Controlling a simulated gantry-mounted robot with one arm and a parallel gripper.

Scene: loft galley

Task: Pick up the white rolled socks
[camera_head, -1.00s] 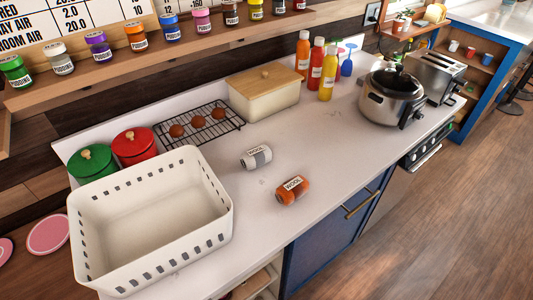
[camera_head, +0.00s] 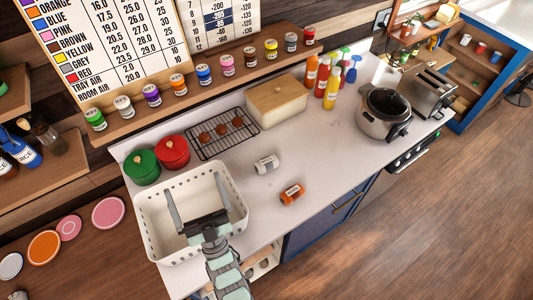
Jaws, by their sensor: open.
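The white rolled socks (camera_head: 266,163), a small white roll with a grey part and a label, lie on the pale counter right of the basket. An orange roll (camera_head: 292,194) with a similar label lies in front of them, apart from them. My gripper (camera_head: 193,187) is over the white basket (camera_head: 150,220), left of the white socks and apart from them. Its two fingers are spread wide with nothing between them. My arm hides part of the basket's front and floor.
A red pot (camera_head: 173,152) and a green pot (camera_head: 142,166) stand behind the basket. A wire rack (camera_head: 217,140) with brown round items and a lidded bin (camera_head: 277,103) stand along the back. Bottles (camera_head: 332,87) and a slow cooker (camera_head: 383,116) are at right. Counter around the socks is clear.

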